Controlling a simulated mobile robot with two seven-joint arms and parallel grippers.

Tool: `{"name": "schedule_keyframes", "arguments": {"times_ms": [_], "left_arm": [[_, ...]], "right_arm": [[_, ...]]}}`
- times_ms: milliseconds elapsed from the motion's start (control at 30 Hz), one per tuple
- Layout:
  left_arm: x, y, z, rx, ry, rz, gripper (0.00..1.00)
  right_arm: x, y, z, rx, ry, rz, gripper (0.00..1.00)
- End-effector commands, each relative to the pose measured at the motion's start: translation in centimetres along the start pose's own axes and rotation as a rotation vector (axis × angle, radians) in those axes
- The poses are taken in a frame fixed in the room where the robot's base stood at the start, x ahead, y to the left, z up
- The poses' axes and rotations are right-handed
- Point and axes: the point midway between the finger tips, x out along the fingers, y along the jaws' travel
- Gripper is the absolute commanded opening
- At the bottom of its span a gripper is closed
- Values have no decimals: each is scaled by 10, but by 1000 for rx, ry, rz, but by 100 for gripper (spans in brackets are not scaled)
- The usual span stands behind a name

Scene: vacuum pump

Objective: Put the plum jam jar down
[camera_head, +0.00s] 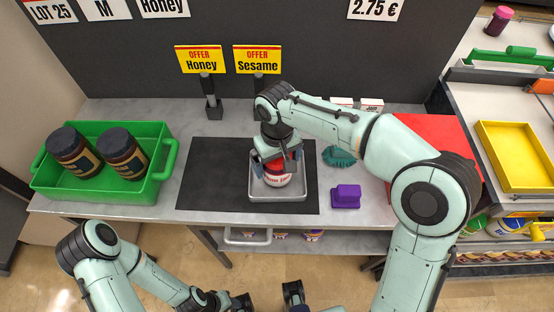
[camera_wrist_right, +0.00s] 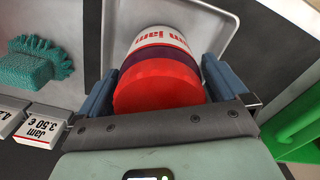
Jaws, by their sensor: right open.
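The plum jam jar, with a red lid and white label, stands in a small grey metal tray (camera_head: 300,193) in the head view. Its label (camera_head: 277,181) shows below my right gripper (camera_head: 276,160). In the right wrist view the jar's red lid (camera_wrist_right: 160,88) is between the two fingers of my right gripper (camera_wrist_right: 162,85). These fingers are open, one on each side of the jar; any contact is hard to judge. My left gripper (camera_head: 266,300) is low at the bottom edge of the head view, away from the jar and partly cut off.
The tray is on a black mat (camera_head: 210,175) on the grey counter. A green crate (camera_head: 105,190) with two dark jars is at left. A teal brush (camera_head: 338,156), a purple block (camera_head: 346,196) and a red surface (camera_head: 430,135) are to the right. Sign stands (camera_head: 211,105) are behind.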

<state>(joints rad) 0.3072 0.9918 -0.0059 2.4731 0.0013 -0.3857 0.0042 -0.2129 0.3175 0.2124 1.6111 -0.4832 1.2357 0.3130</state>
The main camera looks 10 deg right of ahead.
Motion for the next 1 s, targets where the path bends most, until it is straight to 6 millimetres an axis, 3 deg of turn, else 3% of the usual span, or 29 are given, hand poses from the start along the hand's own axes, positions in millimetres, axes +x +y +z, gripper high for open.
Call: {"name": "schedule_keyframes", "arguments": {"times_ms": [533,700,1000], "left_arm": [[-22,9,-3,3,9,3,43],[-25,10,-4,4,10,4,43],[-25,10,-4,4,10,3,43]], "right_arm": [[-105,0,-1,0,5,-1,100],[-119,0,0,-1,3,0,100],[-120,0,0,0,1,0,100]]}}
